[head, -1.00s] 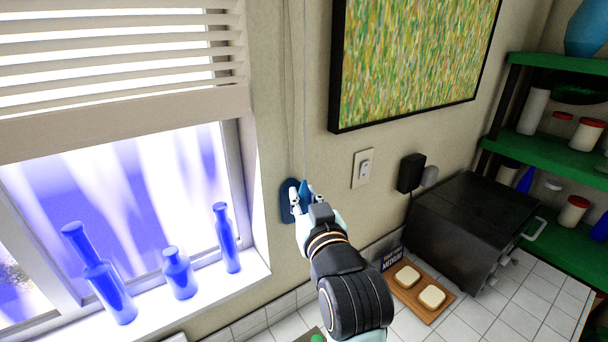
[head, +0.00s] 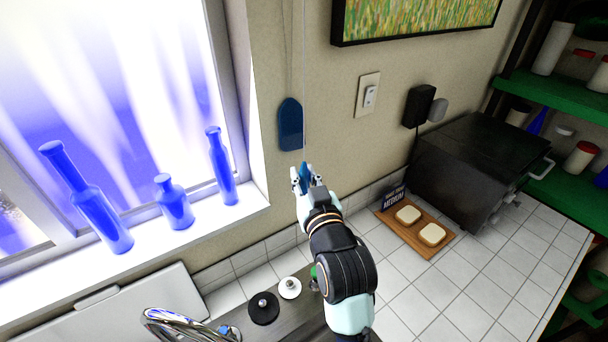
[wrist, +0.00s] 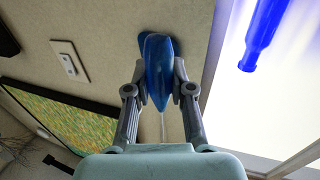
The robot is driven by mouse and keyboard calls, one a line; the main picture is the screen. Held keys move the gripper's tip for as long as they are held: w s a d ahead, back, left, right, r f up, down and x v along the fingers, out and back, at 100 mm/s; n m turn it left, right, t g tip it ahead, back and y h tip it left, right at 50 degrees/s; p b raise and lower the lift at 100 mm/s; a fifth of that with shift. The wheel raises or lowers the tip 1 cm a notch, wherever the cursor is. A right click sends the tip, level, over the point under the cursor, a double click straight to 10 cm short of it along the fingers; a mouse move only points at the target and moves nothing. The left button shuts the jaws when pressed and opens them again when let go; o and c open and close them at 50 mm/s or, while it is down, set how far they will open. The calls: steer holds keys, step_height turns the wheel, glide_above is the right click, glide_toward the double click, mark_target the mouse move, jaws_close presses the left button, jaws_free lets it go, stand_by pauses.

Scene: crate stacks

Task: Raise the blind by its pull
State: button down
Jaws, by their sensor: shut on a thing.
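The blue pull (head: 305,172) hangs at the end of a thin cord (head: 305,90) along the wall, right of the window. My gripper (head: 304,180) is shut on the pull, just below a dark blue rounded plate (head: 290,124) on the wall. In the wrist view, the pull (wrist: 158,75) sits between the two fingers of my gripper (wrist: 158,90), which hide its sides. The blind itself is out of view now; only the bright window (head: 130,90) shows at the left.
Several blue bottles (head: 173,203) stand on the sill (head: 200,228). Below are a chrome faucet (head: 180,322) and a white-tiled counter (head: 440,285). A wooden board with bread (head: 420,230) and a black oven (head: 470,165) stand to the right. A light switch (head: 369,95) is on the wall.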

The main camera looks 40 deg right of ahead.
steer(key=c, duration=1)
jaws_free()
steer(key=shift+s, duration=0.1)
steer(key=v, duration=1.2)
steer(key=shift+a, duration=0.1)
